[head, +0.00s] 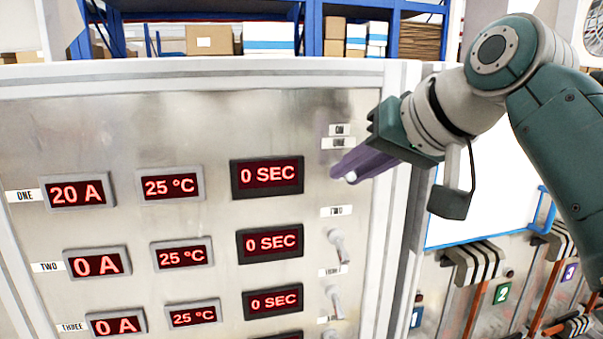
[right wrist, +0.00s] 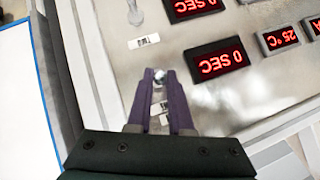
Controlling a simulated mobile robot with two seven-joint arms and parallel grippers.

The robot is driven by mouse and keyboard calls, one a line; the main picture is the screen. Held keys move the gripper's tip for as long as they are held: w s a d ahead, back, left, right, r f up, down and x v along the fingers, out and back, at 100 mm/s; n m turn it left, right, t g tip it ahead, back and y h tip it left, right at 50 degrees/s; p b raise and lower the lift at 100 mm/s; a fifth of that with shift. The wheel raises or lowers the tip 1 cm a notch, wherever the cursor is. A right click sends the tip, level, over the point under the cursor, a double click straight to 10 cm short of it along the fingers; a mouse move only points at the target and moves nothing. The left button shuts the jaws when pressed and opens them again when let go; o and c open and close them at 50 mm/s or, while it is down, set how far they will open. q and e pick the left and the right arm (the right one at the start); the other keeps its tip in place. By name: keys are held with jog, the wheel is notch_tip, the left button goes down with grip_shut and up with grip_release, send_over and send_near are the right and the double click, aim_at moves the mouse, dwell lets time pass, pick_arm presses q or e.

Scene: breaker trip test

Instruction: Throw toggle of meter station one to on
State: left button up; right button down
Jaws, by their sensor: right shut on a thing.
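The meter panel (head: 250,120) fills the left and middle of the head view. Its top row, labelled ONE (head: 24,195), reads 20 A (head: 77,192), 25 °C and 0 SEC (head: 267,177). My right gripper (head: 345,172) is at the top toggle, beside the small ON label (head: 341,130). Its purple fingers are shut on the toggle of meter station one (head: 351,177), whose pale tip shows between them. The tip also shows between the fingertips (right wrist: 158,78) in the right wrist view; the fingers hide most of the lever. My left gripper is out of view.
The toggles of station two (head: 339,247) and station three (head: 335,301) sit below on the same panel. Rows two and three read 0 A. A blue-edged white board (head: 465,205) and numbered breakers (head: 502,293) stand at right.

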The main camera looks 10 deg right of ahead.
jog(key=shift+w+d+r+g, duration=0.15)
jog(key=shift+r+g, duration=0.05)
jog(key=shift+g, duration=0.35)
jog(key=shift+w+d+r+g, duration=0.1)
jog(key=shift+w+r+g, duration=0.1)
jog(key=shift+g, duration=0.35)
jog(key=shift+h, duration=0.3)
jog(key=c, duration=1.1)
grip_release()
jog(key=shift+o, duration=1.3)
jog(key=shift+a, duration=0.15)
jog(key=shift+s, duration=0.1)
